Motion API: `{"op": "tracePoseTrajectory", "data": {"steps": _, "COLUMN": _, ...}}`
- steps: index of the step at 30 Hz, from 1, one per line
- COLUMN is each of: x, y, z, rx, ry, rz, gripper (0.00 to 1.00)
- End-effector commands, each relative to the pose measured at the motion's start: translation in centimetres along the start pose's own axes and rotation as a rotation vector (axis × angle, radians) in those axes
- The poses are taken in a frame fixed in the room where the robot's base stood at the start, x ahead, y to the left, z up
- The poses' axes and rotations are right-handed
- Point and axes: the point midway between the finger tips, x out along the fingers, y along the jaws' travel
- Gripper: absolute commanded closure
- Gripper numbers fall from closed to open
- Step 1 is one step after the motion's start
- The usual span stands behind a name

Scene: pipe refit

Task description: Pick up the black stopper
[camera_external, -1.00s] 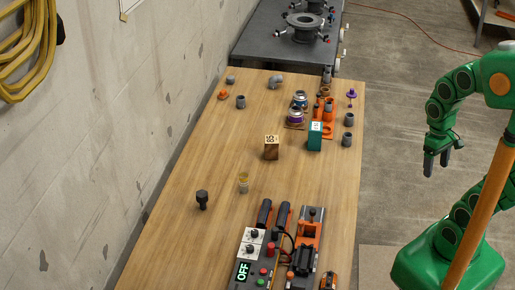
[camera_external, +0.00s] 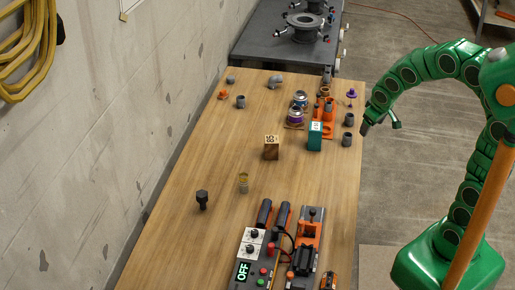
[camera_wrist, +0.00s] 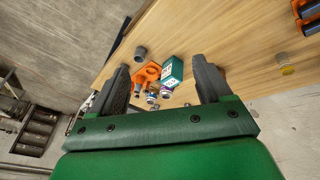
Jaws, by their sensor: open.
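A black stopper (camera_external: 202,199) with a wider top and a narrower lower part stands upright on the left side of the wooden table (camera_external: 190,245). I do not make it out in the wrist view. My gripper (camera_external: 376,126) is at the table's right edge, far to the right of the stopper and farther back. In the wrist view my gripper (camera_wrist: 160,66) has its two dark fingers spread wide, with nothing held between them.
A teal box (camera_external: 315,136), a wooden block (camera_external: 271,148), paint cans (camera_external: 295,116) and grey fittings (camera_external: 348,139) stand near my gripper's side. A small yellowish cup (camera_external: 243,182) is right of the stopper. A control box (camera_external: 246,262) sits at the front. The left-middle tabletop is mostly clear.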

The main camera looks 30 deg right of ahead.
Motion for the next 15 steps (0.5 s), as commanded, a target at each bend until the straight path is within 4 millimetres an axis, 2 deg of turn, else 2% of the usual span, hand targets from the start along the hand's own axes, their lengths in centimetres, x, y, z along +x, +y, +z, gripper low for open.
{"op": "tracePoseTrajectory", "data": {"steps": 3, "x": 1.9, "y": -1.2, "z": -3.5, "rx": -0.036, "ry": 0.065, "rz": 0.004, "gripper": 0.22}}
{"op": "tracePoseTrajectory", "data": {"steps": 8, "x": 4.0, "y": -3.4, "z": -8.1, "rx": -0.086, "ry": 0.162, "rz": -0.002, "gripper": 0.22}}
{"op": "tracePoseTrajectory", "data": {"steps": 15, "x": 7.2, "y": -8.0, "z": -14.3, "rx": -0.167, "ry": 0.307, "rz": -0.040, "gripper": 0.22}}
